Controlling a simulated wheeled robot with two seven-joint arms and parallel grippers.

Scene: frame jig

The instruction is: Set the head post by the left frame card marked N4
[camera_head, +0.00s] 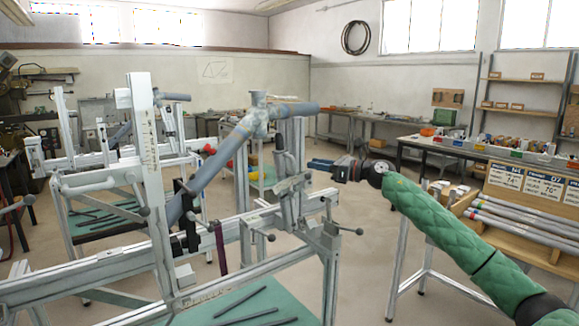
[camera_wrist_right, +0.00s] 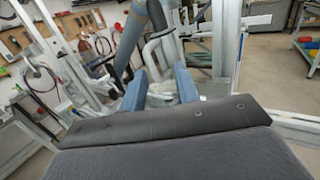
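The frame jig (camera_head: 145,180) stands in the left and middle of the head view. It holds a blue-grey tube assembly (camera_head: 225,150) at a slant. A silver post with a clamp and tommy-bar handles (camera_head: 288,200) stands at the jig's right end, under the raised tube end; I take it for the head post. The left card (camera_head: 503,177), seemingly marked N4 with 74°, stands on the wooden rack at right. My right gripper (camera_head: 318,164) is right of the post's top, apart from it in the picture. Its blue fingers (camera_wrist_right: 160,88) are parted and appear empty. My left gripper is out of view.
A second card (camera_head: 543,185), apparently D7 with 76°, is beside the first. The wooden rack (camera_head: 520,235) holds tubes. Another jig (camera_head: 80,150) stands behind at left. A green tray (camera_head: 235,305) with dark rods lies below the beam. Open floor shows between jig and rack.

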